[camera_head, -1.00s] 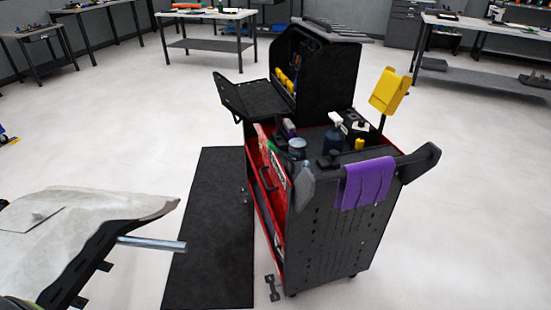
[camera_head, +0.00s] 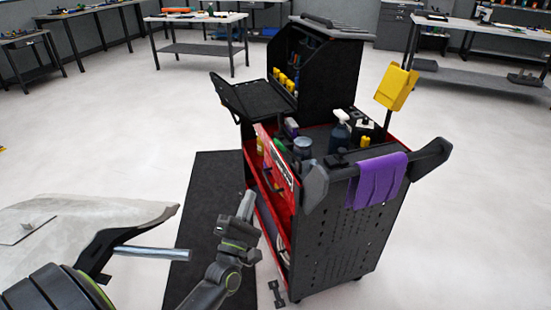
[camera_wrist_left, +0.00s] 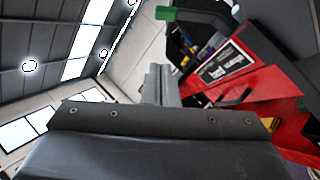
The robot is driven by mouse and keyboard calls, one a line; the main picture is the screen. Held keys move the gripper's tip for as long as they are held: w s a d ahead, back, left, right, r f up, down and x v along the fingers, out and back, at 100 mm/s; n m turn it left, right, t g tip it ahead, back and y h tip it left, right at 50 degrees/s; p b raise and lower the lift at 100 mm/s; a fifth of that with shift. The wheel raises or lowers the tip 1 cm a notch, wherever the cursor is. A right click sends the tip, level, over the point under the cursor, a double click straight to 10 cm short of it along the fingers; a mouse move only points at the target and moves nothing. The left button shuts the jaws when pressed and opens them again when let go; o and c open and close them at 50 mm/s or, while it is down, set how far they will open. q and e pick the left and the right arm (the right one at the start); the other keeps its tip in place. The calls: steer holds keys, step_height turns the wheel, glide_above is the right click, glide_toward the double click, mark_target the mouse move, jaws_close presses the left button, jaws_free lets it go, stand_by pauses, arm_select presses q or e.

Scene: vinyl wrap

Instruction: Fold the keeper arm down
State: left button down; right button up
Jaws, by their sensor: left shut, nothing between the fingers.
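I cannot tell for sure which part is the keeper arm. A bare metal rod (camera_head: 150,253) sticks out to the right from beside a black bracket (camera_head: 105,245) at the lower left, under a pale sheet (camera_head: 70,215). My left gripper (camera_head: 246,204) is shut and empty, pointing up just left of the red-sided tool cart (camera_head: 345,220) in the head view. In the left wrist view its narrow fingers (camera_wrist_left: 160,84) stand close together, left of the cart's red side (camera_wrist_left: 240,105). My right gripper is not in view.
A purple cloth (camera_head: 377,180) hangs over the cart's handle, with a spray bottle (camera_head: 340,132) and a yellow holder (camera_head: 396,88) near it. A black mat (camera_head: 205,200) lies left of the cart. Workbenches stand at the back; the floor between is clear.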

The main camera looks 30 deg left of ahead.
mark_target(288, 152)
arm_select(q)
steer(key=d+p+x, duration=0.1)
steer(key=p+x, duration=0.1)
steer(key=x, duration=0.4)
steer(key=d+r+p+x, duration=0.1)
steer(key=p+x, duration=0.2)
steer(key=x, duration=0.3)
steer(key=shift+w+d+r, duration=0.15)
steer(key=shift+w+r, duration=0.1)
steer(key=shift+w, duration=0.1)
